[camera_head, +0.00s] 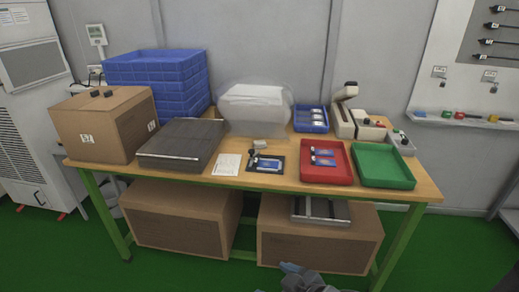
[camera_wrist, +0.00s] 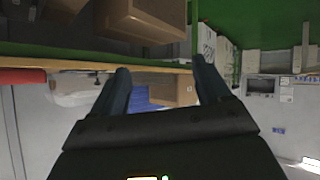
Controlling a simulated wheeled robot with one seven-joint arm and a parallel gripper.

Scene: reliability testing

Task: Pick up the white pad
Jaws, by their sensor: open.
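On the wooden table, a small off-white block (camera_head: 268,144) lies at the back edge of a dark mat that holds a blue-and-white item. A flat white sheet (camera_head: 227,165) lies left of that mat, and a large white bundle in clear wrap (camera_head: 256,105) stands behind. I cannot tell for certain which is the white pad. My gripper (camera_wrist: 160,66) is open and empty, its two dark fingers apart in the wrist view. A dark part of my arm shows at the bottom of the head view, in front of the table and well away from these things.
The table (camera_head: 200,181) also bears a cardboard box (camera_head: 85,128), blue crates (camera_head: 160,80), a dark flat case (camera_head: 180,140), a red tray (camera_head: 325,177), a green tray (camera_head: 382,181) and a small blue bin (camera_head: 311,129). Boxes (camera_head: 318,243) stand underneath.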

